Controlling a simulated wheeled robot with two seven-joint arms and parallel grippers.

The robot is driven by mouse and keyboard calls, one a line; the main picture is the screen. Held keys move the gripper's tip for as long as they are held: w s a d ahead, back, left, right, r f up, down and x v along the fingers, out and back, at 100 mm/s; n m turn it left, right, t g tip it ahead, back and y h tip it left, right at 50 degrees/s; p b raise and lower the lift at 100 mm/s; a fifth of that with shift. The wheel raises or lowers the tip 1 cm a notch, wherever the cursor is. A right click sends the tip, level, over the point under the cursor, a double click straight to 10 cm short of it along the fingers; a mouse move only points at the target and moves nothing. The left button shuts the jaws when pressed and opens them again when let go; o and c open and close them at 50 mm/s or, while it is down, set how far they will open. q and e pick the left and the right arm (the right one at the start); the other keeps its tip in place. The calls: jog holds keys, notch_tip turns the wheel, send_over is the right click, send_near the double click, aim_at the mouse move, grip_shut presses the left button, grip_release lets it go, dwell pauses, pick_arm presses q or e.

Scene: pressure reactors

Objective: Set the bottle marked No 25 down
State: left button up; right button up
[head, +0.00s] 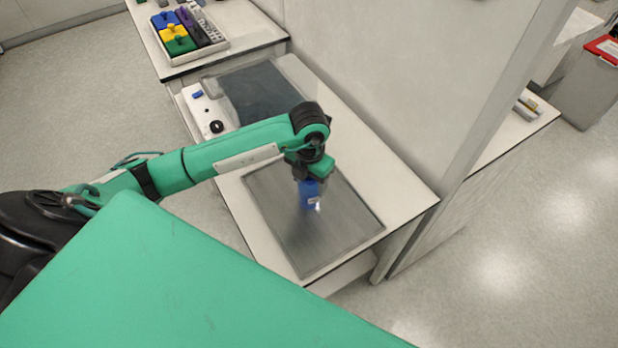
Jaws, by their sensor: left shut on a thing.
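A blue bottle (308,196) with a small pale label shows below my left gripper (309,178). The label is too small to read. My left gripper is shut on the bottle and covers its upper part. The bottle is over the dark grey mat (330,245) on the white table; I cannot tell whether its base touches the mat. My right gripper is not in view.
A white device (205,112) with a black knob stands on the table's left edge, beside a dark panel (262,92). A tray (222,46) of coloured blocks sits farther back. A pale partition wall (400,90) rises along the table's right side. The mat's front is clear.

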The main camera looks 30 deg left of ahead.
pick_arm(q)
jog(key=o, duration=1.3)
jog(key=shift+f, duration=0.1)
jog(key=shift+r, duration=0.35)
notch_tip(320, 180, up, 11)
jog(key=shift+f+b, duration=0.2)
jog(key=shift+b, duration=1)
jog(key=shift+r, duration=0.5)
jog(key=shift+s, duration=0.1)
